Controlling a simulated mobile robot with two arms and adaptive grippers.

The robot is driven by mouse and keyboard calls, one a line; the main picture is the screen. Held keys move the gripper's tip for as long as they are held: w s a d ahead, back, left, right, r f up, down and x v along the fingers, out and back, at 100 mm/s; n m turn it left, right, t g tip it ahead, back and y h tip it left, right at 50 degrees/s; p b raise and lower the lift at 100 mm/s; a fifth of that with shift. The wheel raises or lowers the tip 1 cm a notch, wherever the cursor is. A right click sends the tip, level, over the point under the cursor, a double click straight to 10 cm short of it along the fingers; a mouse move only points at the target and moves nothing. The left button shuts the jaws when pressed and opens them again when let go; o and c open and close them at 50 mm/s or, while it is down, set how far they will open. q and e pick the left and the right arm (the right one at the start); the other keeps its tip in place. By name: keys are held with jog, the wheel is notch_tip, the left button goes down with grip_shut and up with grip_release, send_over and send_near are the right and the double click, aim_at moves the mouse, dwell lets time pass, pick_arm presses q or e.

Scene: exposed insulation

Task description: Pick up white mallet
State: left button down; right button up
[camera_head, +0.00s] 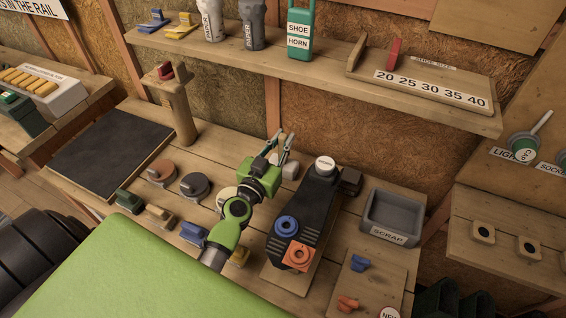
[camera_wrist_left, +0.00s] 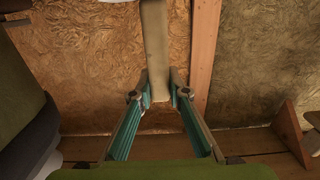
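A whitish block-like thing (camera_head: 290,171), which may be the white mallet, sits on the bench at the back, partly hidden by my left gripper (camera_head: 282,141). My left gripper is over it, with its two fingers apart and pointing to the back wall. In the left wrist view, a pale off-white bar (camera_wrist_left: 155,45), like a handle, comes down from the top edge. Its lower end lies between the tips of my left gripper (camera_wrist_left: 160,92); I see no clear grip on it. The mallet's full shape is not visible. My right gripper is not in view.
A black stand (camera_head: 318,205) with a blue ring (camera_head: 286,227) and an orange block (camera_head: 298,256) is right of my left arm. A grey scrap bin (camera_head: 392,217) is farther right. Round pieces and a wooden post (camera_head: 180,110) are left. A shelf (camera_head: 330,60) hangs above.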

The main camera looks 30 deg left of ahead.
pick_arm(q)
jog(key=shift+r, duration=0.1)
jog(key=shift+r+p, duration=0.3)
notch_tip(320, 180, up, 8)
jog(key=p, duration=0.5)
jog(key=shift+r, duration=0.1)
jog(key=shift+r+p, duration=0.3)
jog(key=shift+r, duration=0.25)
jog(key=shift+f, duration=0.1)
